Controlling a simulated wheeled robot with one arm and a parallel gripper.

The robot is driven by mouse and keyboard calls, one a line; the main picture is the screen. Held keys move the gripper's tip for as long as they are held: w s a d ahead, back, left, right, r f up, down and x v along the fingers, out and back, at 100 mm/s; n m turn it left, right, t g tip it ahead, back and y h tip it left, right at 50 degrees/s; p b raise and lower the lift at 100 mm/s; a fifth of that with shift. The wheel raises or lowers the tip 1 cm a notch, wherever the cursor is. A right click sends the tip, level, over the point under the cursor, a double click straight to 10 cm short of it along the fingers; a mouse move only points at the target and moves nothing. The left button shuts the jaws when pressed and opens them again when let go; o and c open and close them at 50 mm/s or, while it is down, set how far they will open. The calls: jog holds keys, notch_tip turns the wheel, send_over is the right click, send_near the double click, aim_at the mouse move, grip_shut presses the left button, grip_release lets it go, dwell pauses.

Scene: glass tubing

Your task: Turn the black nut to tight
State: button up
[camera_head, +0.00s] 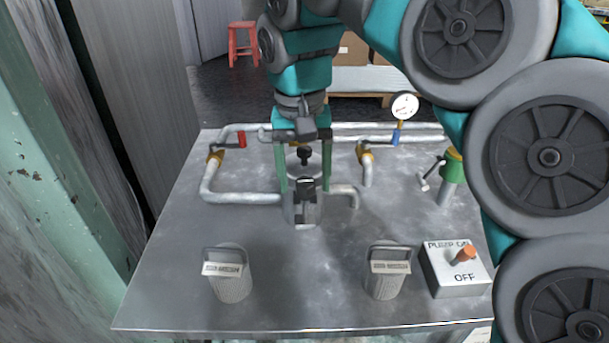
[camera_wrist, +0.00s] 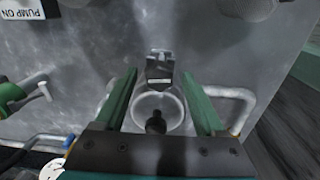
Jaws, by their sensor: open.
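A black knob-like piece (camera_head: 304,155), which looks like the black nut, stands at the clear glass ring (camera_head: 293,163) in the middle of the pipework. In the wrist view the black piece (camera_wrist: 156,122) shows between the fingers, with the glass ring (camera_wrist: 170,104) around or beside it. A grey metal block (camera_head: 304,212) with a black top stands just in front of it. My gripper (camera_head: 304,187) points down over this spot, its two green fingers spread wide, one on each side. In the wrist view my gripper (camera_wrist: 159,78) holds nothing. I cannot tell whether a finger touches anything.
Metal pipes with a red-handled valve (camera_head: 242,139) lie left, a blue-handled valve (camera_head: 396,139) and gauge (camera_head: 404,106) at back right. A green valve (camera_head: 453,168) stands right.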

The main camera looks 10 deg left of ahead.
jog(key=shift+c, duration=0.4)
grip_shut()
jog(key=shift+d, duration=0.1)
jog(key=shift+f+m, duration=0.1)
jog(key=shift+m, duration=0.3)
jog(key=shift+m+b, duration=0.4)
jog(key=shift+m, duration=0.1)
jog(key=shift+o, duration=0.4)
grip_release()
jog(key=shift+r, duration=0.25)
